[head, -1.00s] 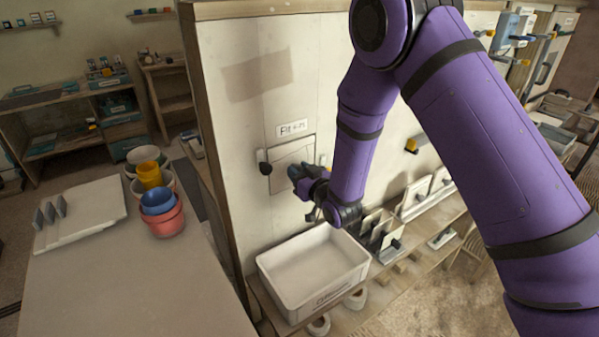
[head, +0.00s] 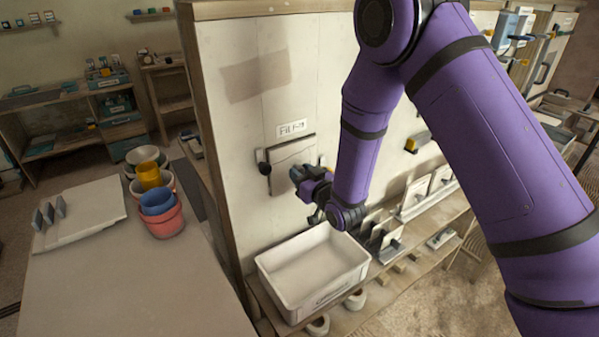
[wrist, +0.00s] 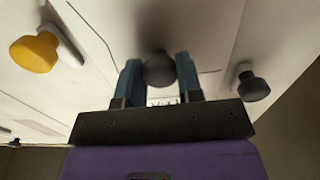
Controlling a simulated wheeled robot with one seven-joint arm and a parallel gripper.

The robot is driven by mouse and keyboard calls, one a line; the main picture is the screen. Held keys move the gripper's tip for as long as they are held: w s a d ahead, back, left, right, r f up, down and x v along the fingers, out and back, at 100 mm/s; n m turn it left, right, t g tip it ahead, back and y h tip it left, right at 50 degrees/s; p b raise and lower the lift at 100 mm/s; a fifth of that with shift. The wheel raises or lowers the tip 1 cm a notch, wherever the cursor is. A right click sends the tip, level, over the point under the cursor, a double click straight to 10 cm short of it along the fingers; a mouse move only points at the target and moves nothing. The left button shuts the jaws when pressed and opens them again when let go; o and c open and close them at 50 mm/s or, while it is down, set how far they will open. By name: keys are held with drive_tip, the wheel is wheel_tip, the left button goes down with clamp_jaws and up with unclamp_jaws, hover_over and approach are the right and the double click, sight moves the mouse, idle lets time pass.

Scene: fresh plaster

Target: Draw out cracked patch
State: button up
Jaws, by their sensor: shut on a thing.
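The patch is a square pale panel (head: 290,158) in the upright plaster board, under a small paper label (head: 292,128). Dark edges show along its top and left side, and it looks a little proud of the board. Any crack is too small to tell. In the wrist view a round dark knob (wrist: 159,68) stands on the panel (wrist: 115,30), between my two blue fingers. My gripper (wrist: 158,85) is shut on this knob; in the head view my gripper (head: 300,175) hides it and the panel's lower right.
A second dark knob (head: 264,168) sits on the board just left of the panel. A yellow knob (head: 413,144) is farther right. An empty white bin (head: 347,279) stands on the shelf below. Several stacked pots (head: 166,222) stand on the left table.

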drive_tip(key=v, duration=0.7)
drive_tip(key=shift+s+d, duration=0.2)
drive_tip(key=shift+s, duration=0.1)
idle(0.9)
idle(0.4)
